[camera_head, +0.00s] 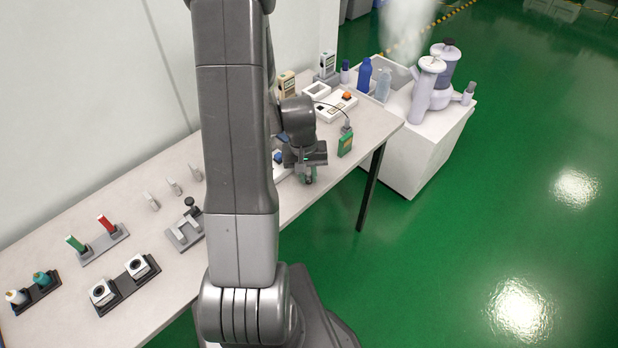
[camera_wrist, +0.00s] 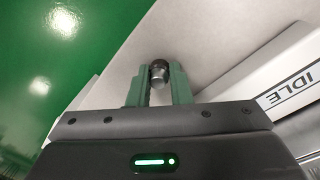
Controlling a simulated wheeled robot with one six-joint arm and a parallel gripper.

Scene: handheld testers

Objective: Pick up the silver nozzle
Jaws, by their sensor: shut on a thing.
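The silver nozzle (camera_wrist: 159,73) shows in the wrist view as a short dark-silver cylinder between the two green fingers. My gripper (camera_wrist: 157,84) is shut on it, with a finger touching each side. In the head view my gripper (camera_head: 308,178) points down near the front edge of the table. The nozzle is too small and covered there to make out clearly. I cannot tell whether it rests on the table or hangs just above it.
A white device with an "IDLE" label (camera_wrist: 296,92) lies close to the right of my gripper. The table (camera_head: 120,200) holds several fixtures at left. A white cabinet (camera_head: 425,150) with bottles stands beyond.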

